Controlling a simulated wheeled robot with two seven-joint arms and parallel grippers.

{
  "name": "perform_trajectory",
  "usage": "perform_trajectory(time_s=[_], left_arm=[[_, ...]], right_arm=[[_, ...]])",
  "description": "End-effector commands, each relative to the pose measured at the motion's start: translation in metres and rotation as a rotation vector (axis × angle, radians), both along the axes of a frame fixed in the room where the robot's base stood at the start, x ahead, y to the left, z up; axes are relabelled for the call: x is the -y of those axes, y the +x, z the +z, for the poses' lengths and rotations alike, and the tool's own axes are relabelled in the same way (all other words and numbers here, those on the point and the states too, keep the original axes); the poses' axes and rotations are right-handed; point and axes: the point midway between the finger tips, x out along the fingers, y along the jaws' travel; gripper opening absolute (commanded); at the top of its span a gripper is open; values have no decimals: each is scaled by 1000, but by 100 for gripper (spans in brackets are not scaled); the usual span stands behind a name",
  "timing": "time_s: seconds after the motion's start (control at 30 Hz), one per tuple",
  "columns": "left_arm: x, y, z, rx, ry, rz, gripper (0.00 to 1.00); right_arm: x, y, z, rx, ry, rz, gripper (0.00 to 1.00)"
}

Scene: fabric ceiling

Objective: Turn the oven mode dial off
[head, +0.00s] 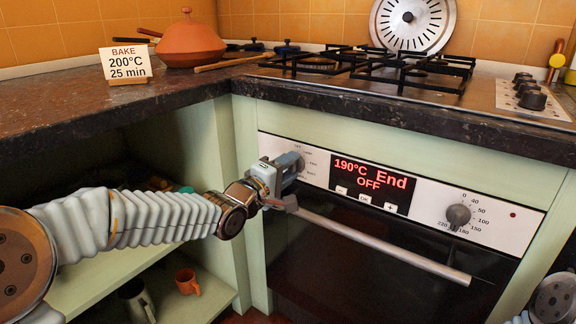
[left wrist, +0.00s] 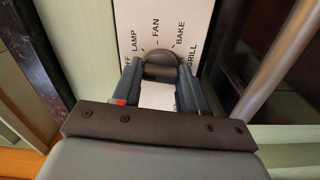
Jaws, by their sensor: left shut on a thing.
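The oven (head: 380,265) has a white control panel (head: 318,178). My left gripper (head: 291,165) reaches the panel's left end and covers the mode dial in the head view. In the left wrist view the dark round mode dial (left wrist: 160,64) sits between the two fingers of my left gripper (left wrist: 161,72), which is shut on it. Labels around it read LAMP, FAN, BAKE and GRILL, with OFF partly hidden at left. I cannot tell where the dial points. The red display (head: 371,180) reads 190°C, End, OFF. My right gripper is not in view.
The oven handle (head: 385,247) runs just below the panel. A temperature dial (head: 458,215) is at the panel's right. A sign (head: 125,63) on the dark counter reads BAKE 200°C 25 min. Open shelves with cups (head: 188,281) are left of the oven.

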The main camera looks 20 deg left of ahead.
Motion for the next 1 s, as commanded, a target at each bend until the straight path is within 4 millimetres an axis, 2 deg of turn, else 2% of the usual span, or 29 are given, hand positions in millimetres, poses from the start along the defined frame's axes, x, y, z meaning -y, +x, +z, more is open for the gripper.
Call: perform_trajectory(time_s=[0.33,0.83,0.87,1.0], left_arm=[[0,0,-1,-44,-115,1,12],[-1,0,-1,-50,-131,1,12],[-1,0,-1,-50,-131,1,46],[0,0,-1,-49,-130,1,67]], right_arm=[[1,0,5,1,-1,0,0],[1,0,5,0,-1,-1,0],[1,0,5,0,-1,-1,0],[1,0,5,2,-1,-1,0]])
